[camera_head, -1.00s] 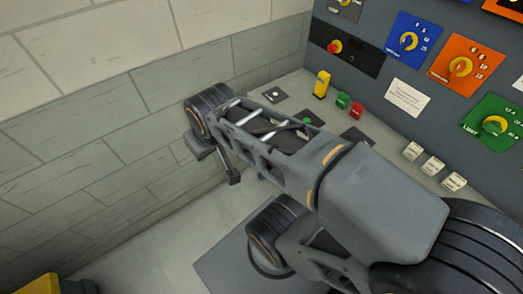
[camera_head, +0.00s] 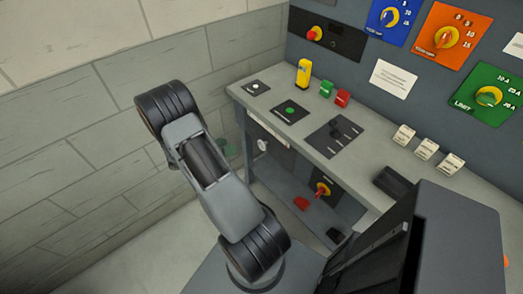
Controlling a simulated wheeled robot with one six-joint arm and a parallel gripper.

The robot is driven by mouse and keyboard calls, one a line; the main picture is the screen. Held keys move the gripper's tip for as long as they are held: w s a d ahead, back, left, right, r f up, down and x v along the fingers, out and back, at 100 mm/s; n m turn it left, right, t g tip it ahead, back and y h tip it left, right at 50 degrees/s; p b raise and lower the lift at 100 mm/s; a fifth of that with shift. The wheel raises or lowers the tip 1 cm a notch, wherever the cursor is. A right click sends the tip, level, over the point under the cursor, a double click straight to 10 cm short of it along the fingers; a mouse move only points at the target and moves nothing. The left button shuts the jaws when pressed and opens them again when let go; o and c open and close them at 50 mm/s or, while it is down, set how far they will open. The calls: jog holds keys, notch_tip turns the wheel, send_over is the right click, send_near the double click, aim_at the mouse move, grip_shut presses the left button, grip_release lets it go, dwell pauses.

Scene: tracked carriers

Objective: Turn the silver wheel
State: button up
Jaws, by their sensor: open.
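A small round silver-white wheel or knob (camera_head: 262,145) sits on a dark panel on the bench's front face, below the worktop, in the head view. It is small, and I cannot make out its detail. My arm's thick grey link stands to its left, apart from it in the picture. My gripper's fingers do not show in the head view, so I cannot tell where they are relative to the wheel.
A red-and-yellow rotary switch (camera_head: 322,189) is on the bench front, right of the wheel. The worktop (camera_head: 290,135) carries a yellow handle (camera_head: 304,73), green (camera_head: 326,88) and red (camera_head: 343,97) blocks and white switches (camera_head: 427,148). A brick wall (camera_head: 60,150) bounds the left.

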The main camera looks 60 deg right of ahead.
aim_at(260, 146)
jog(key=d+f+n+t+h+b, duration=0.2)
jog(key=d+f+n+h, duration=0.25)
jog(key=f+n, duration=0.6)
jog(key=s+d, duration=0.1)
jog(key=d, duration=0.3)
jog(key=s+d+f+m+p, duration=0.1)
jog(key=s+d, duration=0.1)
jog(key=d, duration=0.2)
jog(key=s+d+f+m, duration=0.1)
jog(key=s+d, duration=0.1)
jog(key=d, duration=0.2)
jog(key=shift+d+f+m+y, duration=0.1)
jog(key=shift+d+m+y, duration=0.15)
jog(key=shift+d, duration=0.05)
jog(key=shift+c, duration=0.5)
jog(key=c, duration=0.8)
jog(key=shift+f+m, duration=0.1)
jog(key=shift+m, duration=0.2)
